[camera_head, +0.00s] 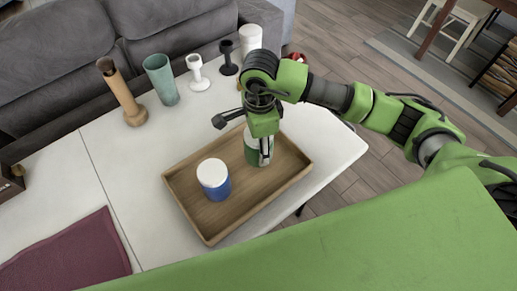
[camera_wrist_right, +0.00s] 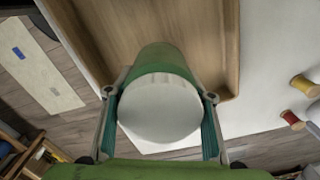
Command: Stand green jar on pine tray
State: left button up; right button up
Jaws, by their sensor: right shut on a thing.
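The green jar (camera_head: 252,153) is upright in the right part of the pine tray (camera_head: 209,232), partly hidden by my right gripper (camera_head: 262,155). In the right wrist view the jar's white lid (camera_wrist_right: 160,108) sits between the two fingers of my right gripper (camera_wrist_right: 160,115), which is shut on the jar. The jar's green side (camera_wrist_right: 165,60) reaches down toward the wooden tray floor (camera_wrist_right: 145,20). I cannot tell whether its base touches the tray. A blue jar with a white lid (camera_head: 216,186) stands in the tray to the left of the green jar. My left gripper is not in view.
Behind the tray on the white table (camera_head: 75,150) stand a wooden vase (camera_head: 122,92), a teal cup (camera_head: 161,79), a white candlestick (camera_head: 197,72), a black candlestick (camera_head: 228,58) and a white cylinder (camera_head: 250,38). A maroon cloth (camera_head: 75,258) lies at left. A grey sofa (camera_head: 160,25) is behind.

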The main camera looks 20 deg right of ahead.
notch_tip(320, 180, down, 3)
jog(key=shift+w+a+f+p, duration=0.1)
jog(key=shift+p, duration=0.55)
jog(key=shift+f, duration=0.25)
jog(key=o, duration=0.8)
jog(key=shift+f+b, duration=0.1)
jog(key=shift+b, duration=0.25)
jog(key=o, duration=0.4)
jog(key=shift+o, duration=0.2)
